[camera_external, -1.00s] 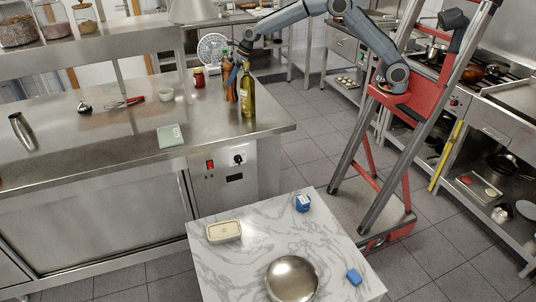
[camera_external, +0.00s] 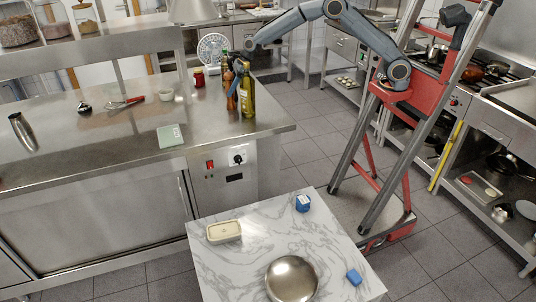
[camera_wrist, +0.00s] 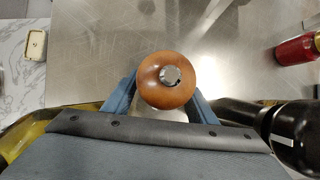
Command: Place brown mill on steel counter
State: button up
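The brown mill (camera_external: 228,77) is upright at the right end of the steel counter (camera_external: 120,130), close to the glass bottles. In the wrist view its round wooden head with a metal knob (camera_wrist: 165,80) is seen from above. My gripper (camera_external: 233,88) points down at the mill. In the wrist view its two blue fingers (camera_wrist: 162,100) stand on either side of the mill, close under the head. The head hides the fingertips, so I cannot tell whether they press on it. The mill's foot is hidden too, so its contact with the counter is unclear.
A yellow-green oil bottle (camera_external: 248,95) stands just right of the mill; a dark bottle (camera_wrist: 295,135) is close in the wrist view. The counter's front middle is mostly clear.

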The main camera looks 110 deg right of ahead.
jog(key=shift+s+r, duration=0.15)
jog(key=shift+r, duration=0.4)
jog(key=b+v, duration=0.2)
jog(key=v, duration=0.9)
jog(key=shift+b, duration=0.4)
jog(key=shift+r, duration=0.1)
